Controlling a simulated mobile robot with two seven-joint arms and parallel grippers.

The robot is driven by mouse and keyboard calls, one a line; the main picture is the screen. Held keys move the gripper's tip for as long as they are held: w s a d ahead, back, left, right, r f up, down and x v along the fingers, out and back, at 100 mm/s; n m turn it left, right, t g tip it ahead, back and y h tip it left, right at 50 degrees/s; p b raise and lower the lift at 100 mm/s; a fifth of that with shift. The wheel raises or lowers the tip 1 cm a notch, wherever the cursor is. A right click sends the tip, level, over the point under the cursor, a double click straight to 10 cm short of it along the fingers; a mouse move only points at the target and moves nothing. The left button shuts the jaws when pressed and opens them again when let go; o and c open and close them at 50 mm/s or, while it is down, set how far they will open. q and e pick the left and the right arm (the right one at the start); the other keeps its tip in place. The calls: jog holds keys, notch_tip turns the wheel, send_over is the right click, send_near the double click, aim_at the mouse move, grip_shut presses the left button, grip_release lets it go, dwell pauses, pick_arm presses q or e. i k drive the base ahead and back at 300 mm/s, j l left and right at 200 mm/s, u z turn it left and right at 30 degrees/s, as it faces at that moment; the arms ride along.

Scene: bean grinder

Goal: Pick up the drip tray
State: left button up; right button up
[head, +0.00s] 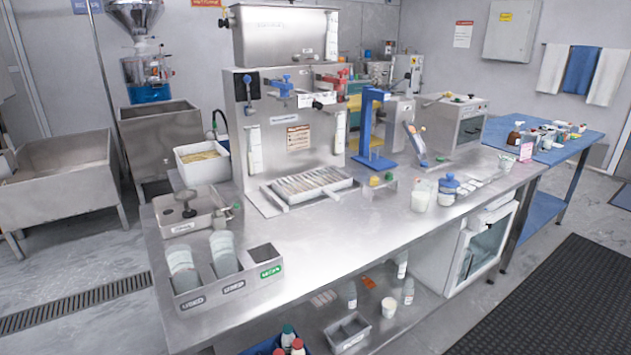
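The drip tray (308,184) appears to be the flat, slatted metal tray at the foot of the steel machine (292,135), in the middle of the steel counter (330,232). Neither of my grippers is in the head view, and nothing of mine touches the tray.
A rack with grey cups (224,254) stands at the counter's front left. A white bin (203,162) is left of the machine. A blue stand (368,128), a white cup (420,195) and a blue-lidded jar (448,190) are to the right. Counter in front of the tray is clear.

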aim_at(298, 188)
jog(key=i+l, duration=0.2)
jog(key=l, duration=0.15)
jog(key=i+l+u, duration=0.15)
jog(key=i+l, duration=0.25)
jog(key=l, duration=0.25)
jog(key=i+l+u, duration=0.15)
jog(key=l, duration=0.2)
jog(key=i+l, duration=0.2)
jog(key=l, duration=0.2)
jog(key=i+l+u, duration=0.15)
jog(key=l, duration=0.2)
jog(key=i+l, duration=0.2)
jog(key=l, duration=0.2)
jog(key=u, duration=0.05)
